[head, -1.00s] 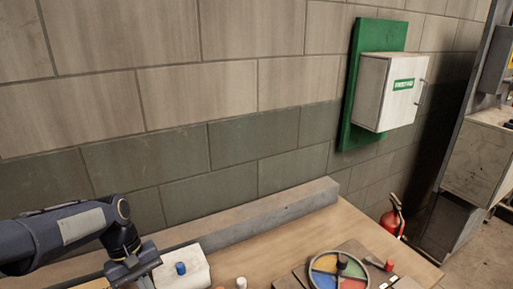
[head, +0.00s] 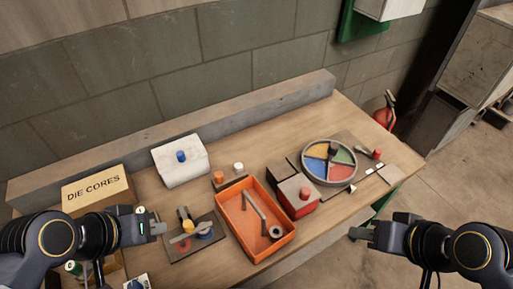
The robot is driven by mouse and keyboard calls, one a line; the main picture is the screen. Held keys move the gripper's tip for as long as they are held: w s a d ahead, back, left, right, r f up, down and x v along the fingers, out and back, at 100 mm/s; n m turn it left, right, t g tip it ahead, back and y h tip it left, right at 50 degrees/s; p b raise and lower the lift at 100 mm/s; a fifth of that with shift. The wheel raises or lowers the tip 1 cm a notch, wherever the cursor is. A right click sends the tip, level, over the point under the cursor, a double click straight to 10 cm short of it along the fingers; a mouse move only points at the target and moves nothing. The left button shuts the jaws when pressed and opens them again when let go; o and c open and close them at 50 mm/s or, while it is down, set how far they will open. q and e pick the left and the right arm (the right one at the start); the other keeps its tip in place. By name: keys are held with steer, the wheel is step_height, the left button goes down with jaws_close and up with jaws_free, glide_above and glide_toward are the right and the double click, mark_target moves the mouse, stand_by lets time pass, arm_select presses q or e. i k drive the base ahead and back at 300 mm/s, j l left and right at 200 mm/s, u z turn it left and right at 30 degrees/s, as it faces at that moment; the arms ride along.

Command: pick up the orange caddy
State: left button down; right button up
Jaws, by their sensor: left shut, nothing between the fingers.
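The orange caddy (head: 276,248) is a shallow open tray on the front middle of the wooden bench. A grey bar, perhaps its handle, runs lengthwise over it, and a small ring-shaped piece lies at its front right inside. My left gripper (head: 161,229) is shut and empty, left of the caddy and apart from it, near a grey plate with coloured knobs. My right gripper (head: 361,231) is well to the right of the caddy, by the bench's front right edge, touching nothing that I can see. Whether its jaws are open cannot be made out.
A red box (head: 297,198) with a dark top stands close to the caddy's right. Behind it is a round tray of coloured sectors (head: 329,162). A white block with a blue knob (head: 181,167) and a "DIE CORES" box (head: 98,190) are at left. A concrete ledge (head: 200,137) runs along the back.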

mark_target(249, 212)
steer(key=k+u, duration=0.25)
steer(key=u, duration=0.15)
steer(key=k+u, duration=0.2)
steer(key=u, duration=0.15)
steer(key=k+u, duration=0.25)
steer(key=u, duration=0.15)
steer(key=k+j+u, duration=0.2)
steer(key=u, duration=0.15)
